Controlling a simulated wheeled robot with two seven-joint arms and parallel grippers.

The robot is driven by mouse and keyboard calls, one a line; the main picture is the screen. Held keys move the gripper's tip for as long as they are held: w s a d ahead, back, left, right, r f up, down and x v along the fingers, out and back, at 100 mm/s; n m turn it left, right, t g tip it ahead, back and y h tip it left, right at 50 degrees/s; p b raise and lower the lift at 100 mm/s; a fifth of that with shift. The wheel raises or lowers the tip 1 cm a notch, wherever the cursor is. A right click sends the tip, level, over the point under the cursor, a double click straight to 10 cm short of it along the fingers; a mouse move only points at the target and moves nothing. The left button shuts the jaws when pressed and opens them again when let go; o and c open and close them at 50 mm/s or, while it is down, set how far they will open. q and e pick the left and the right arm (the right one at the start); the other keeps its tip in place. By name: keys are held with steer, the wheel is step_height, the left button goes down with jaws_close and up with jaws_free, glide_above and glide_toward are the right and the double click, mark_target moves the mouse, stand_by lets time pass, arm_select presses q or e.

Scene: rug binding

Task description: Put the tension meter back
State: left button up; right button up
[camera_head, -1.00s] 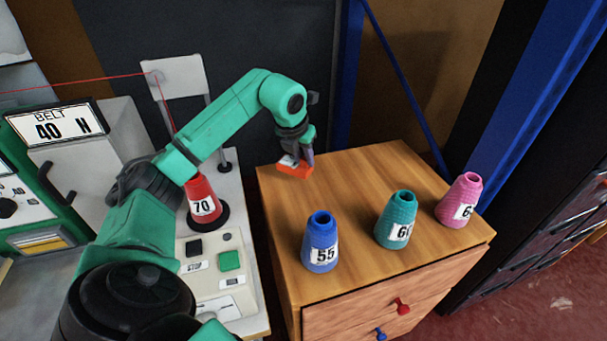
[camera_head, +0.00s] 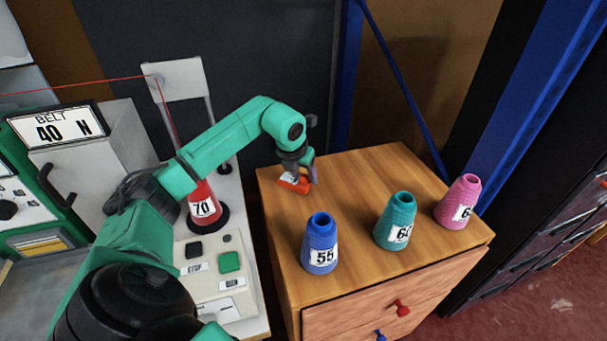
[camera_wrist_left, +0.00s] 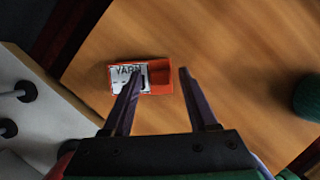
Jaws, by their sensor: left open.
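The tension meter is a small orange-red device (camera_head: 291,185) with a white label, on the wooden cabinet top near its back left corner. In the left wrist view the meter (camera_wrist_left: 160,84) lies below my fingers, its label reading "YARN". My left gripper (camera_head: 308,178) is just over the meter. In the wrist view its two fingers (camera_wrist_left: 158,73) are apart, one overlapping the label and one right of the meter's right end. No grip on the meter shows. My right gripper is out of view.
Blue (camera_head: 320,245), green (camera_head: 396,220) and pink (camera_head: 459,202) yarn cones stand along the cabinet's front and right. A red cone (camera_head: 203,205) stands on the machine at left, beside a "BELT 40 N" display (camera_head: 55,125). The cabinet top's back middle is clear.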

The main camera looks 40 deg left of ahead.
arm_select(q)
steer(key=v, duration=1.2)
steer(key=shift+w+r, duration=0.1)
steer(key=shift+r, duration=0.15)
